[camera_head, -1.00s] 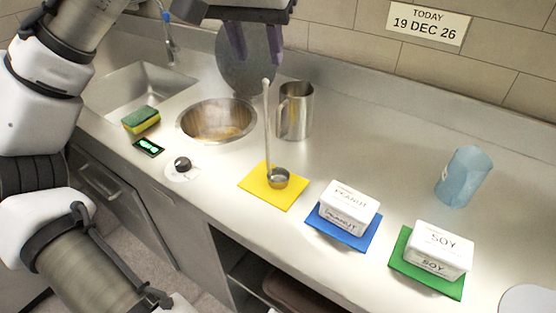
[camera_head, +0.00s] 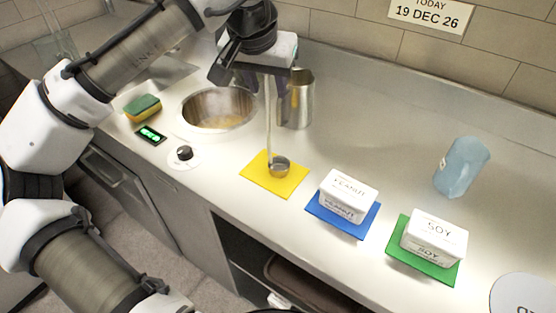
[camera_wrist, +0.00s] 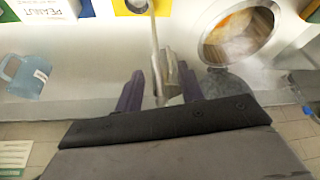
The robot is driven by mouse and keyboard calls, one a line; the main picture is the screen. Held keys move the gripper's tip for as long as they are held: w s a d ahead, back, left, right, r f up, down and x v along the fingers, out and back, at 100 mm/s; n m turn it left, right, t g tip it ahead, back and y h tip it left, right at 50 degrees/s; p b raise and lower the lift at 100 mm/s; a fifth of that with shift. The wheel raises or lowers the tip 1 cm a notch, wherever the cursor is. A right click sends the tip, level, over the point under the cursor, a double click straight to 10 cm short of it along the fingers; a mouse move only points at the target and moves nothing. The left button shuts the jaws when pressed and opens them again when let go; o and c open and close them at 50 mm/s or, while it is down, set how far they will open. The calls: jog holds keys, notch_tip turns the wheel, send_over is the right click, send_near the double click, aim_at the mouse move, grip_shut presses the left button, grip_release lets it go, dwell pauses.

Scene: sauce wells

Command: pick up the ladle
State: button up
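The metal ladle (camera_head: 269,125) stands upright with its bowl (camera_head: 279,169) on the yellow mat (camera_head: 262,181) and its long handle rising. My gripper (camera_head: 268,80) is above the mat, at the top of the handle. In the wrist view my gripper (camera_wrist: 160,90) is open, with two purple fingers spread apart. The ladle handle (camera_wrist: 155,38) runs down the wrist view toward the gap between them. Neither finger visibly touches it. In the head view the gripper body hides the handle's top.
A metal pitcher (camera_head: 300,105) stands close behind the ladle. Left are a steaming round well (camera_head: 190,112), a knob (camera_head: 184,153) and a sponge (camera_head: 143,106). Right are the peanut box (camera_head: 348,195), the soy box (camera_head: 435,236) and a blue jug (camera_head: 463,167). The counter's back right is clear.

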grip_shut()
